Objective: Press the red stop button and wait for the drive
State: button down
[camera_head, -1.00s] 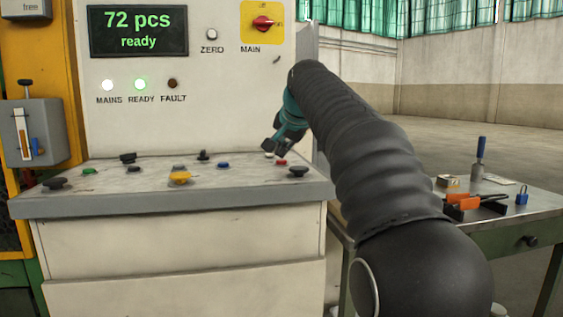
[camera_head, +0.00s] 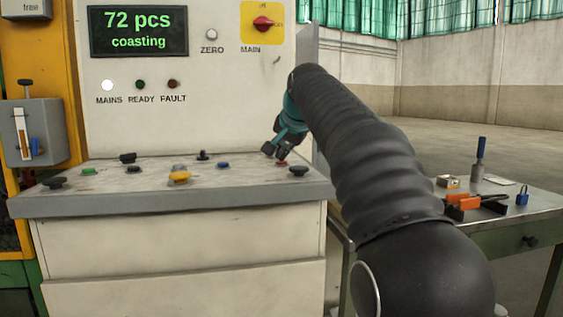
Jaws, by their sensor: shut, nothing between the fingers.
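The red button (camera_head: 281,163) sits near the back right of the sloped console top (camera_head: 135,188). My gripper (camera_head: 274,152) is shut and empty, pointing down just above or at the red button; I cannot tell if they touch. The display (camera_head: 139,31) reads "72 pcs" and "coasting" in green. Of the lamps below it, MAINS (camera_head: 107,85) is lit white, while READY (camera_head: 140,85) and FAULT (camera_head: 173,84) are dark.
The console also bears a yellow button (camera_head: 180,177), a blue button (camera_head: 223,165), a green button (camera_head: 89,171) and several black knobs. A red MAIN switch (camera_head: 263,23) is on the panel above. A side table with tools (camera_head: 495,238) stands at right.

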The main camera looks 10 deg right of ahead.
aim_at(283, 162)
dwell(0.4)
jog(key=shift+r+p, duration=0.8)
jog(key=shift+p, duration=0.2)
jog(key=shift+r, duration=0.1)
notch_tip(283, 162, up, 3)
jog(key=p, duration=0.3)
jog(key=shift+r, duration=0.9)
